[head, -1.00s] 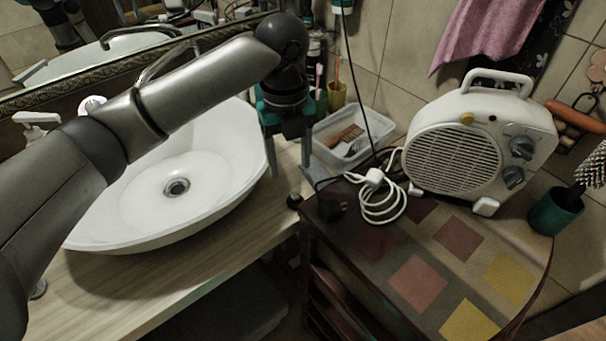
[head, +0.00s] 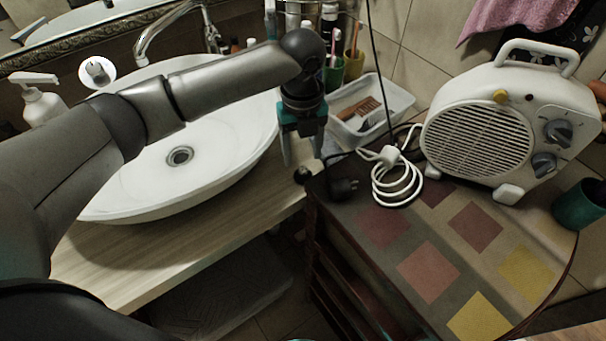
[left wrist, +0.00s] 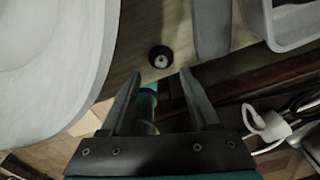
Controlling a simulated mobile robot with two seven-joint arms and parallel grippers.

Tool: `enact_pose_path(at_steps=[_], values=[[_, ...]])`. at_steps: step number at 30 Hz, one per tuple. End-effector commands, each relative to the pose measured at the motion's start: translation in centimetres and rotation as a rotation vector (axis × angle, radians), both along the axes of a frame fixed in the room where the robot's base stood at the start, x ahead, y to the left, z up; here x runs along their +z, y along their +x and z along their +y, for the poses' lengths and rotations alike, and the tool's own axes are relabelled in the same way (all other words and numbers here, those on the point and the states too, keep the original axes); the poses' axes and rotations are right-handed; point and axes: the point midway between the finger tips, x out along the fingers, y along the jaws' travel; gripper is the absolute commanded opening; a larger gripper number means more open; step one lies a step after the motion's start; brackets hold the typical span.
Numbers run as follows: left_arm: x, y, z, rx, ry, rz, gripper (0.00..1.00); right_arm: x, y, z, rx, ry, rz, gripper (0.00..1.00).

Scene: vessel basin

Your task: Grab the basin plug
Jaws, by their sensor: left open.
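The basin plug (head: 302,175) is a small dark round piece on the wooden counter, near its right edge and to the right of the white basin (head: 225,172). It also shows in the left wrist view (left wrist: 161,57) as a black disc with a pale centre. My left gripper (head: 303,158) is open and points down above the counter by the plug. In the left wrist view its fingers (left wrist: 160,75) are apart, with the plug just beyond the tips, in line with the gap. Nothing is between them in contact. My right gripper is not clearly visible.
A patchwork-topped cabinet (head: 385,267) stands close to the right, with a black electric plug (head: 344,187), a coiled white cable (head: 397,186) and a fan heater (head: 505,130). A clear tray (head: 394,101) sits behind my gripper. A metal faucet (head: 160,35) stands behind the basin.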

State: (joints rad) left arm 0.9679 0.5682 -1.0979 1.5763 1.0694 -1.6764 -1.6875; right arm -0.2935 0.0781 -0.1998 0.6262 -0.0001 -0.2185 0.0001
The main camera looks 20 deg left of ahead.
Motion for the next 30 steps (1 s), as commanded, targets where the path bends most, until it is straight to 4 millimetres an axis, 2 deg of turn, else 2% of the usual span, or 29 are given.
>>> enact_pose_path(at_steps=[9, 17, 30], values=[[-4.5, 0.2, 0.0, -0.001, 0.001, 0.003, 0.62, -1.2, -0.4, -0.1, -0.001, -0.001, 0.006, 0.50], [-4.8, 0.2, 0.0, -0.002, 0.000, 0.000, 0.62, -1.2, -0.9, -0.1, -0.001, -0.002, 0.015, 0.50], [-4.8, 0.2, 0.0, -0.001, 0.001, 0.001, 0.14, -1.2, -1.0, -0.2, 0.000, -0.004, 0.017, 0.50]])
